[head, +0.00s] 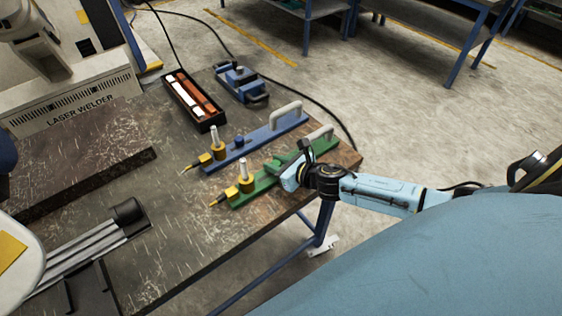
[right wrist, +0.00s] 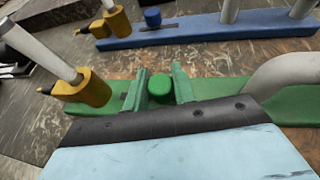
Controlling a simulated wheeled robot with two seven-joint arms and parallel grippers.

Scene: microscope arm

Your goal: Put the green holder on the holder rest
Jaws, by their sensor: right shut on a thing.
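The green holder (head: 262,184) is a long green bar with a brass-yellow block, a white upright rod and a yellow pointed tip at its left end, and a pale arched handle at its right end. It lies along the right edge of the table, and I see no clear gap under it. My right gripper (head: 291,172) reaches in from the right and is shut on the middle of the green holder. In the right wrist view the green holder (right wrist: 218,88) shows just beyond the gripper, with a green knob at its middle. My left gripper is not in view. I cannot tell which object is the holder rest.
A similar blue holder (head: 262,139) lies parallel, just behind the green one. A black box with white and brown pieces (head: 194,99) and a blue clamp-like device (head: 241,82) stand farther back. The laser welder (head: 75,105) is at the left.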

